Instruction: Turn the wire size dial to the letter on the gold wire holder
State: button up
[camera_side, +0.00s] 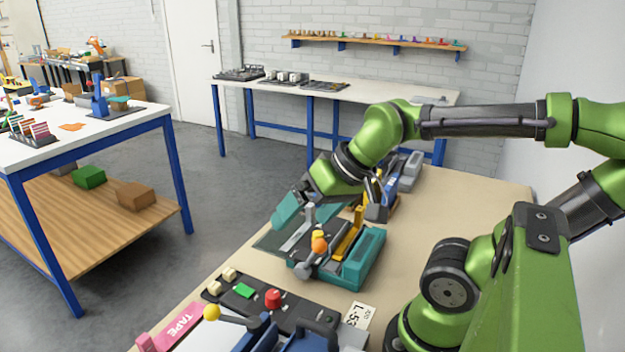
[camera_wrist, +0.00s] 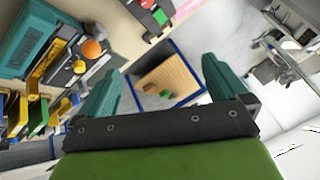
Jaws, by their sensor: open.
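My gripper (camera_side: 300,208) is open and empty, tilted over the left side of a teal machine (camera_side: 368,262). Its two teal fingers stand wide apart in the wrist view (camera_wrist: 160,78), with floor and a distant table beyond them. The teal machine has an orange ball knob (camera_side: 320,245) and a yellow bar (camera_side: 346,238); it also shows at upper left in the wrist view (camera_wrist: 38,40). A red knob (camera_side: 273,297) stands on a dark panel in front of it. I cannot tell which part is the wire size dial or the gold wire holder, and no size letter is readable.
A blue machine with a yellow ball lever (camera_side: 212,312) stands at the front. A printed job card (camera_side: 358,316) lies right of the dark panel (camera_side: 312,312). More tools stand behind the teal machine. The bench (camera_side: 470,210) is bare toward the back right.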

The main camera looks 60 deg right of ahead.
jog(key=shift+s+a+r+n, duration=0.2)
jog(key=shift+a+r+n, duration=0.1)
jog(key=shift+a, duration=0.3)
jog(key=shift+c, duration=1)
jog(key=shift+a+f+y, duration=0.1)
jog(key=shift+f+y, duration=0.15)
jog(key=shift+y, duration=0.05)
jog(key=shift+c, duration=1.2)
jog(key=w+d, duration=0.1)
jog(key=w+d+f+m+g, duration=0.1)
jog(key=w+d, duration=0.1)
jog(key=w+d+g, duration=0.1)
jog(key=d, duration=0.1)
jog(key=shift+w+f, duration=0.4)
jog(key=c, duration=0.3)
jog(key=g+h, duration=0.2)
jog(key=g, duration=0.3)
send_over(318, 232)
jog(key=f, duration=0.2)
jog(key=shift+c, duration=0.2)
jog(key=shift+n, duration=0.3)
notch_tip(318, 232, down, 16)
jog(key=shift+a+f, duration=0.1)
jog(key=c, duration=1)
